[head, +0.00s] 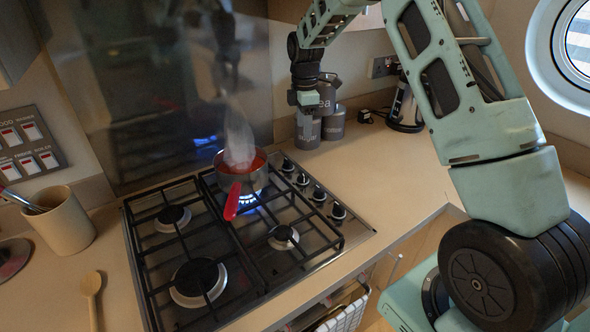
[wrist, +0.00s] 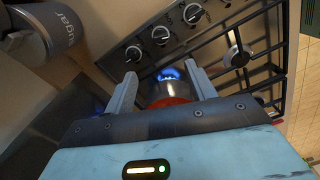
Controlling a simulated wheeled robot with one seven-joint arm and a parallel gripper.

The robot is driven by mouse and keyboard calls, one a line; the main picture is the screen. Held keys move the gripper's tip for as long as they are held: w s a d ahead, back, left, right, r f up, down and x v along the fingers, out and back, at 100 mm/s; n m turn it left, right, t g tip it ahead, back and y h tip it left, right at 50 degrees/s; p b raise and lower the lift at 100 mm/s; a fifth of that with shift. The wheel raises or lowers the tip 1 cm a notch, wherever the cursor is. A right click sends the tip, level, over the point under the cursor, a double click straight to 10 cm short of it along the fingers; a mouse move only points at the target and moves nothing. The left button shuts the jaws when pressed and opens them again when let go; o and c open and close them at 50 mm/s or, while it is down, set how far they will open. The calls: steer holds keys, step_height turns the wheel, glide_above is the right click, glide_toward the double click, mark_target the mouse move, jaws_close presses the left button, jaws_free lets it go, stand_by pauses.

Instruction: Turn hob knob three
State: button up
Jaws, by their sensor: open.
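The hob knobs stand in a row along the right edge of the hob (head: 190,290) in the head view. Counting from the canister end, the third is a dark knob with a pale top (head: 319,194); it also shows near the top of the wrist view (wrist: 193,13). No knob number is readable. My gripper (head: 306,98) hangs in the air beyond the row's far end, in front of the canisters, touching no knob. In the wrist view its two grey fingers (wrist: 161,88) are apart, with nothing held between them.
A steaming pan (head: 240,177) with a red handle sits over a lit blue flame, close to the knobs. Canisters (head: 308,130) and a kettle (head: 404,105) stand behind. A utensil pot (head: 62,222) and wooden spoon (head: 91,285) are at left. The counter right of the knobs is clear.

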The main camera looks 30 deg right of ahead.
mark_target(303, 173)
step_height(303, 173, down, 16)
steer(key=p, duration=0.5)
steer(key=shift+f, duration=0.25)
steer(key=shift+a, duration=0.1)
